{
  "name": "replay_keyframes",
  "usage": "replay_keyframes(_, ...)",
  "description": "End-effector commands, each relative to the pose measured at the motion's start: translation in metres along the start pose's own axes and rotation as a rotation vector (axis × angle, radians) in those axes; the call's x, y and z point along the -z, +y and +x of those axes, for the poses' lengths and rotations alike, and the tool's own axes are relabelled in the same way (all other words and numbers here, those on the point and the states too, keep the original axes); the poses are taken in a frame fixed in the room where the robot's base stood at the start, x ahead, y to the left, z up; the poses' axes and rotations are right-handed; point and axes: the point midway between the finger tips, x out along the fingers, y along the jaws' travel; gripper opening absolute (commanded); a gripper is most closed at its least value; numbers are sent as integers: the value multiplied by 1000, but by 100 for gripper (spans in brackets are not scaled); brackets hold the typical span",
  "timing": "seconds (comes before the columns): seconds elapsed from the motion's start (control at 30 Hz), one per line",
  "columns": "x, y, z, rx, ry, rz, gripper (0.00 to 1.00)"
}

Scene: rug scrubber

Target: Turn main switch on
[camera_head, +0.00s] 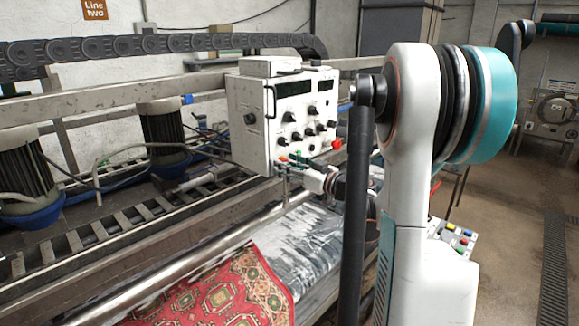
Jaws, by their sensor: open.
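The white control box (283,112) stands on the machine frame, with dark displays, several black knobs and a few coloured buttons on its front. My gripper (298,164) is small in view, open, close to the box's lower front edge. Its fingers are hard to make out, and I cannot tell whether they touch anything.
My arm covers the right centre. A red patterned rug (215,295) lies below a long metal roller (190,262). Dark motors (165,135) and a cable chain (170,43) are at left. A second button panel (458,240) is behind my arm. Floor at right is clear.

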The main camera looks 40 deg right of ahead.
Motion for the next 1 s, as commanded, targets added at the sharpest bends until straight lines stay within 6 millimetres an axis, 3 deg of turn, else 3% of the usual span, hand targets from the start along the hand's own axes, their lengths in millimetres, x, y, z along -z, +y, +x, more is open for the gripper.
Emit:
replay_keyframes(0.03,0,0,0,0,0,0,40)
replay_keyframes(0.2,0,0,0,0,0,0,3)
replay_keyframes(0.67,-1,0,0,0,0,67,3)
replay_keyframes(1.0,-2,0,0,0,1,326,3)
